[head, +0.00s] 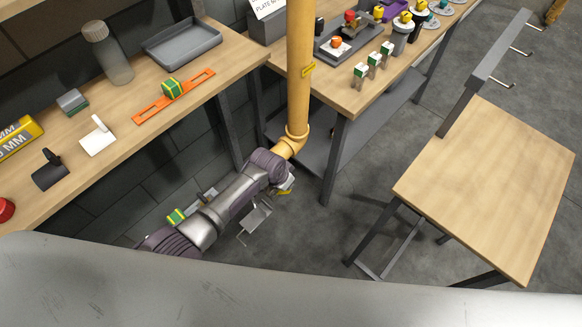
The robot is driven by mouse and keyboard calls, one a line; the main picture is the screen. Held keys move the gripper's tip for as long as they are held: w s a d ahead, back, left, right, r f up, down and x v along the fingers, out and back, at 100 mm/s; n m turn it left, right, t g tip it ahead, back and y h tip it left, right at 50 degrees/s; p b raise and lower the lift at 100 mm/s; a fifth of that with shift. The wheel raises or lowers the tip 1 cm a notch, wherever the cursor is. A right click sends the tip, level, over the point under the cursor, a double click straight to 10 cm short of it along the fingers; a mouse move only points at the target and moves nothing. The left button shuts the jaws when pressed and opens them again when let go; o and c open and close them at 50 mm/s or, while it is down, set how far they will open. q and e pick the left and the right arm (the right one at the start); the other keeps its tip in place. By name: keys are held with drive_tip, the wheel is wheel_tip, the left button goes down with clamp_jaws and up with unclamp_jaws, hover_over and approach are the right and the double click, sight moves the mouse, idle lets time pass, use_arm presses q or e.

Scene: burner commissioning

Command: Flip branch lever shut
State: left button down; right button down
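A thick yellow pipe (300,70) runs down between the two benches to a flanged elbow (294,141). My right gripper is out of view.
The left bench holds a grey tray (182,43), a bottle (106,52) and an orange strip (174,97). The back bench holds several valves and fittings. A wooden table (490,190) stands right. Open floor lies between. A grey bracket (256,216) is below my wrist.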

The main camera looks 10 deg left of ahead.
sight(282, 194)
use_arm(q)
drive_tip(key=shift+s+a+f+g+y+b, duration=0.2)
drive_tip(key=shift+s+f+g+y+b, duration=0.1)
drive_tip(key=shift+f+g+y, duration=0.3)
drive_tip(key=shift+s+a+f+g+y+b, duration=0.2)
drive_tip(key=shift+s+f+g+y+b, duration=0.15)
drive_tip(key=shift+f+g+b, duration=0.35)
drive_tip(key=shift+s+a+f+g+y+b, duration=0.15)
drive_tip(key=shift+s+a+g+y+b, duration=0.25)
drive_tip(key=shift+g+y+b, duration=0.35)
drive_tip(key=shift+s+a+f+g+y+b, duration=0.15)
drive_tip(key=shift+s+g+y+b, duration=0.25)
drive_tip(key=shift+g+b, duration=0.4)
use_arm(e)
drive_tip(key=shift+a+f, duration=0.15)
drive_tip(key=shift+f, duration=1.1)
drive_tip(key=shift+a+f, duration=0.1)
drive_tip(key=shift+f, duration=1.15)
use_arm(q)
drive_tip(key=shift+a, duration=0.15)
